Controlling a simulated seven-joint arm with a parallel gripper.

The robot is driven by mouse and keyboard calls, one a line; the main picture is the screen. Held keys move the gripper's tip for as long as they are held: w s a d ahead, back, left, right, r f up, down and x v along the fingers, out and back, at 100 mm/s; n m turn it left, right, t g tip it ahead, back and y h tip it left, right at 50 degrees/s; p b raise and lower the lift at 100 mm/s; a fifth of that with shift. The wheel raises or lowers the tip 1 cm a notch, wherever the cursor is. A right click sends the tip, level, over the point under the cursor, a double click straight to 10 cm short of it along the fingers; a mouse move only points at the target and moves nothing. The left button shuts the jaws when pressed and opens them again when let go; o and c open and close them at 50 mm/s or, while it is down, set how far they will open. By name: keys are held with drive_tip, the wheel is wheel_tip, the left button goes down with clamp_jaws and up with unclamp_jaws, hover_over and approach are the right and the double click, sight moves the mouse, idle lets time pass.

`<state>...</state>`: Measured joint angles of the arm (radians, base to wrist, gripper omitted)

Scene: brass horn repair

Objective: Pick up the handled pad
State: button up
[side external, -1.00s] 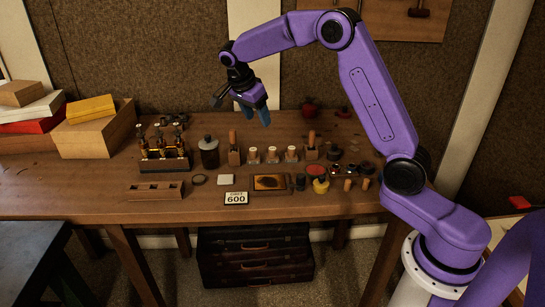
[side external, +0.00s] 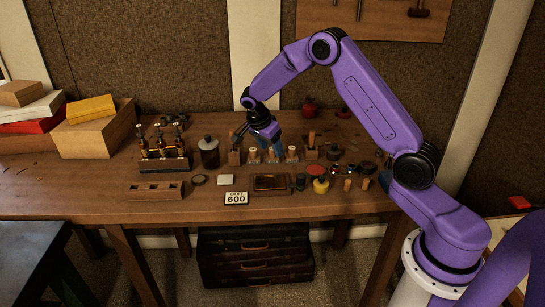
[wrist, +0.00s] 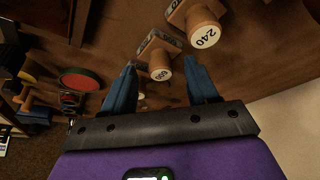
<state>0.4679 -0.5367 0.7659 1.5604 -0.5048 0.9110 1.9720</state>
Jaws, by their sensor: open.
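Three handled pads with pale round knobs stand in a row on the bench: a left pad (side external: 253,157), a middle pad (side external: 272,157) and a right pad (side external: 291,155). In the wrist view, one pad's knob reads 240 (wrist: 205,38). Another knob, which seems to read 600 (wrist: 160,74), shows between my fingertips; its base is a square block. I cannot tell whether a finger touches a pad.
A card reading GRIT 600 (side external: 236,198) stands at the bench's front. Wooden-handled blocks flank the row, left (side external: 234,155) and right (side external: 311,151). A dark jar (side external: 209,153), a framed panel (side external: 271,183), a red disc (side external: 316,170) and a yellow pot (side external: 321,185) are near.

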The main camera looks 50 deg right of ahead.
drive_tip(key=shift+x, duration=0.8)
drive_tip(key=shift+c, duration=0.3)
clamp_jaws()
